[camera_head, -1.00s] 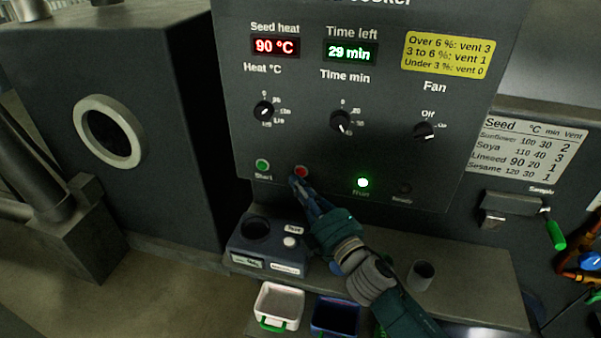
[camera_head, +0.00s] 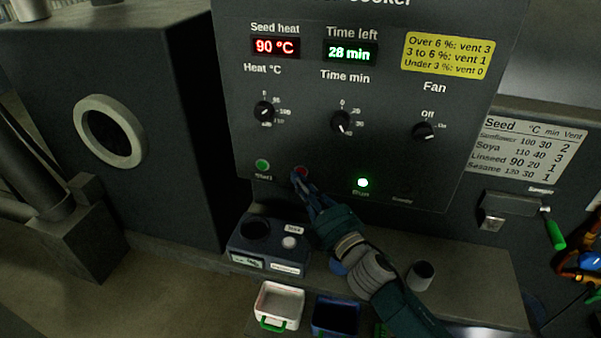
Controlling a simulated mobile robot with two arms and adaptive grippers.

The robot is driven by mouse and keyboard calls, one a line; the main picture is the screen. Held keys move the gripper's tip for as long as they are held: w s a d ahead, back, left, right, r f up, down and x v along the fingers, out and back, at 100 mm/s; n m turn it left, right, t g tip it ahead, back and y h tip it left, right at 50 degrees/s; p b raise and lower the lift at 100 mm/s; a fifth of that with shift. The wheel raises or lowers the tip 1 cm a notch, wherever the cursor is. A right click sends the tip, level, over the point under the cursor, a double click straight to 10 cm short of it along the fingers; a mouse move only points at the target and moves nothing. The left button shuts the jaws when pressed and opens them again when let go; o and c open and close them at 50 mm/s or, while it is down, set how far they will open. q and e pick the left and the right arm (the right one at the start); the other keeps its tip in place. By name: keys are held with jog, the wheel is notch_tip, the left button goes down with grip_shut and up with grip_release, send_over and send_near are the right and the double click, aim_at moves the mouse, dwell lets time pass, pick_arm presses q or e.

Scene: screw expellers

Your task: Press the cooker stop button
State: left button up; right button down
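The cooker panel (camera_head: 300,120) is dark grey with dials and displays. Its red stop button (camera_head: 301,171) sits low on the panel, right of the green start button (camera_head: 262,164); it looks dark red and is partly covered by my fingertips. My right gripper (camera_head: 298,180) reaches up from the lower right with its fingertips at the stop button. They look touching it, but I cannot be sure. The fingers look closed together with nothing between them. The green run lamp (camera_head: 363,183) is lit. The displays read 90 °C and 28 min. My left gripper is not in view.
Below the panel is a shelf with a moisture tester (camera_head: 268,246) and a small dark cup (camera_head: 421,275). A white tray (camera_head: 279,306) and a blue tray (camera_head: 336,316) stand lower. A sampler with a green handle (camera_head: 555,235) is at right.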

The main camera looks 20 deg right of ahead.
jog(key=shift+w+d, duration=0.15)
dwell(0.5)
jog(key=shift+s+a, duration=0.5)
jog(key=shift+s, duration=0.2)
jog(key=s+a, duration=0.1)
jog(key=s, duration=0.1)
jog(key=s+a, duration=0.1)
jog(key=s, duration=0.1)
jog(key=shift+a, duration=0.4)
jog(key=shift+s, duration=0.1)
dwell(0.5)
